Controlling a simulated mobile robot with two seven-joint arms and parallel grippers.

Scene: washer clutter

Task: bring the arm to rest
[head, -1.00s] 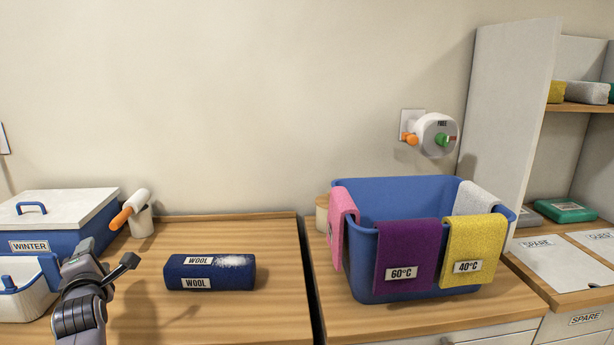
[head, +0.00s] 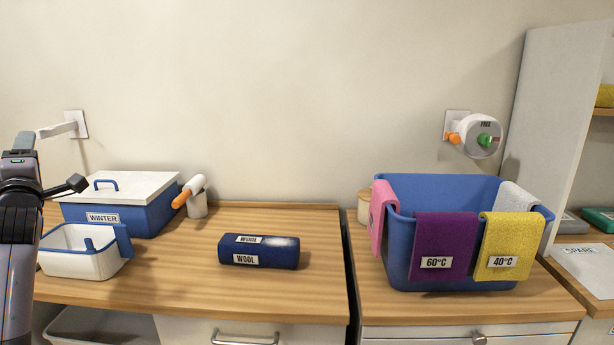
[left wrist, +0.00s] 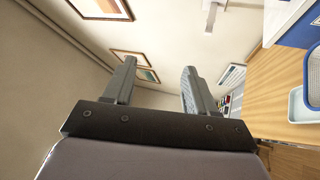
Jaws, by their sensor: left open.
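My left arm stands upright at the left edge of the head view. My left gripper shows in the left wrist view (left wrist: 160,85), its two fingers apart with nothing between them. Behind the fingers are the wall and framed pictures. The gripper is left of the white tub (head: 85,252) and clear of the counter things. My right gripper is not in view.
A blue basket (head: 400,255) with several cloths stands right. The counter's front middle is clear.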

